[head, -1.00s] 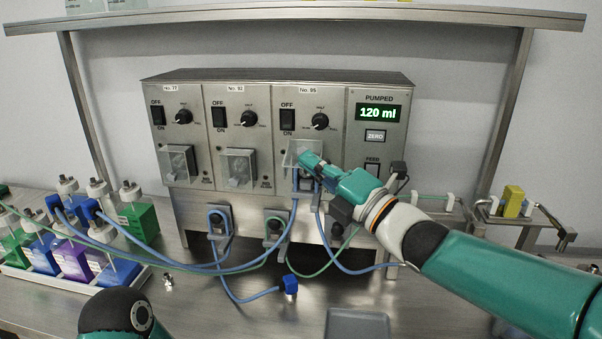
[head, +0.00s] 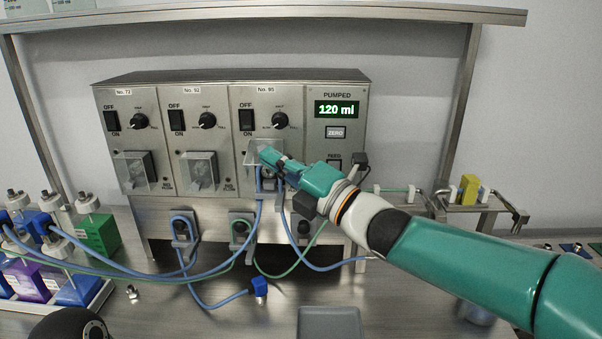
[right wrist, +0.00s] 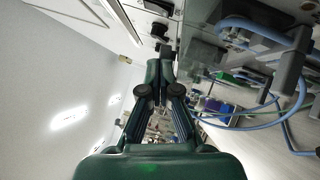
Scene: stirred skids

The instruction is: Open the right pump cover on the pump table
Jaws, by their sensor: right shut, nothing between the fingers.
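The right pump cover (head: 262,149), a clear box-like cover on the pump marked No. 95, sits higher and more tilted than its two neighbours, as if swung up. My right gripper (head: 266,154) is shut and empty, its tips at the cover's lower part; I cannot tell if they touch it. Blue tubing runs down below it. The gripper hides part of the pump head. In the right wrist view my gripper's fingers (right wrist: 167,54) are together. My left gripper is not in view.
The left cover (head: 136,170) and middle cover (head: 198,171) hang down over their pumps. A display (head: 337,109) reads 120 ml. Bottles in a rack (head: 104,297) stand at left. A grey tray (head: 330,322) lies in front, and a blue connector (head: 260,287) lies on the table.

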